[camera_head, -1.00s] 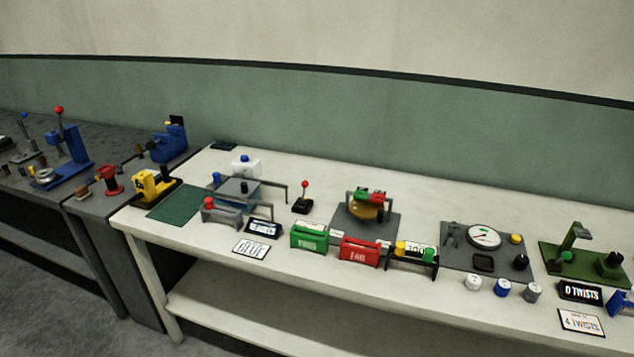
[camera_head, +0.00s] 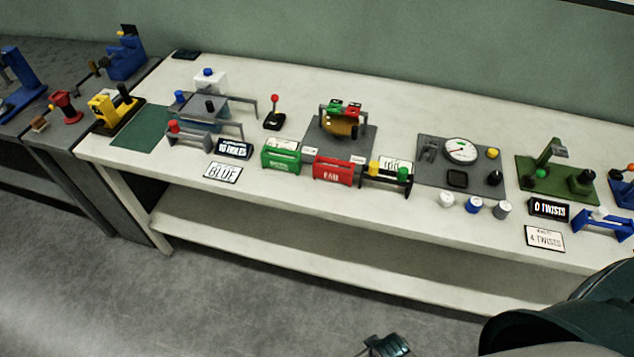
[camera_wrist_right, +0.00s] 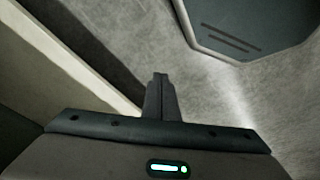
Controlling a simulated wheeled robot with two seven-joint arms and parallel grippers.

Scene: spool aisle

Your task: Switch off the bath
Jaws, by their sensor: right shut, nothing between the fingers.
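A bluish, clear-sided tank, which looks like the bath (camera_head: 217,117), stands at the left part of the white bench under grey bracket arms. A black switch box with an upright red-knobbed lever (camera_head: 274,112) stands just right of it. A red-knobbed grey block (camera_head: 186,135) is in front of the tank. My right gripper (camera_head: 388,345) shows low in the head view, over the floor in front of the bench and well away from the tank. In the right wrist view its fingers (camera_wrist_right: 160,97) are together with nothing between them. My left gripper is out of view.
The white bench (camera_head: 385,208) carries a green box (camera_head: 281,157), a red box (camera_head: 332,171), a dial panel (camera_head: 461,151) and a green fixture (camera_head: 552,170). A grey bench adjoins at left. Open floor lies in front.

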